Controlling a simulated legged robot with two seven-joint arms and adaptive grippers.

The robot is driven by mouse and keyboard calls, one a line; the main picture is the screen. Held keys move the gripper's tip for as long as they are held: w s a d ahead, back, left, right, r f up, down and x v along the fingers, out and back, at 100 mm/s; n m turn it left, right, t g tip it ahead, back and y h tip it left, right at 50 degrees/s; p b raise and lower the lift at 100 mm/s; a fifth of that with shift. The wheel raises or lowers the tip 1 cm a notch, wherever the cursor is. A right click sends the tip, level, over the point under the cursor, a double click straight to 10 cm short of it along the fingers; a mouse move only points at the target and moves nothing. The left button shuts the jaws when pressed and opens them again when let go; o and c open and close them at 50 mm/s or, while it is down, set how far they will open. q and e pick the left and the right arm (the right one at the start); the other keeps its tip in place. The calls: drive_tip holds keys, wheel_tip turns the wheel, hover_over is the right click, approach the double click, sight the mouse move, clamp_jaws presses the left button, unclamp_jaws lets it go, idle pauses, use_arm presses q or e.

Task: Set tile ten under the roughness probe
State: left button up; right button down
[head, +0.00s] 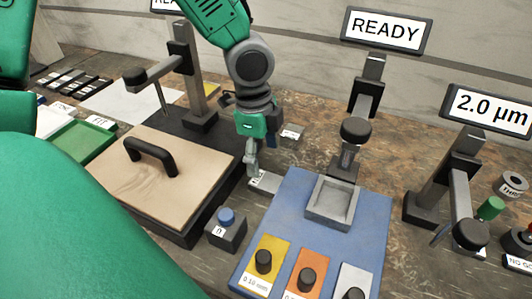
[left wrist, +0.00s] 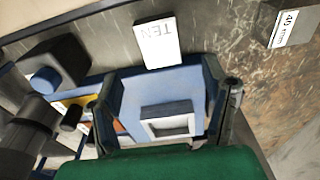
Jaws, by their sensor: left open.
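Tile ten, a small pale tile marked TEN (left wrist: 158,43), lies on the bench; in the head view a pale tile (head: 264,181) lies just below my left gripper (head: 262,158). That gripper is open and empty, pointing down; its spread fingers also show in the left wrist view (left wrist: 162,92), with the tile beyond them, not between. Three probe stands show: one at the left with a thin stylus arm (head: 150,72), one in the middle (head: 356,130) and one at the right (head: 470,232). I cannot tell which is the roughness probe. My right gripper is out of view.
A wooden board with a black handle (head: 185,190) lies left of the gripper. A blue-button box (head: 226,232) stands in front of it. A blue mat (head: 290,215) holds a grey tray (head: 340,214) and coloured plates. A 40 mm block (left wrist: 285,22) stands near the tile.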

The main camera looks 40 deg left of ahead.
use_arm(q)
drive_tip(key=r, duration=0.3)
drive_tip(key=shift+a+p, duration=0.3)
drive_tip(key=shift+a, duration=0.1)
drive_tip(key=shift+o, duration=0.5)
drive_tip(key=shift+a+r, duration=0.25)
drive_tip(key=shift+r, duration=0.05)
drive_tip(key=y+p, duration=0.3)
drive_tip(key=p, duration=0.6)
approach(267, 180)
drive_tip(key=shift+g, duration=0.4)
drive_tip(key=f, duration=0.1)
drive_tip(key=a+f+b, duration=0.1)
drive_tip(key=f, duration=0.1)
drive_tip(key=w+a+f, duration=0.1)
drive_tip(key=shift+f+b, duration=0.3)
drive_tip(key=shift+b, duration=0.05)
drive_tip(key=f, duration=0.3)
drive_tip(key=d+f, duration=0.1)
drive_tip(key=shift+s+d+f+b, duration=0.1)
drive_tip(key=shift+s+f+b, duration=0.1)
drive_tip(key=shift+s+b, duration=0.2)
drive_tip(key=shift+f, duration=0.3)
drive_tip(key=shift+a+f, duration=0.1)
drive_tip(key=shift+a, duration=0.55)
drive_tip(key=c, duration=1.4)
clamp_jaws()
drive_tip(key=shift+d, duration=0.3)
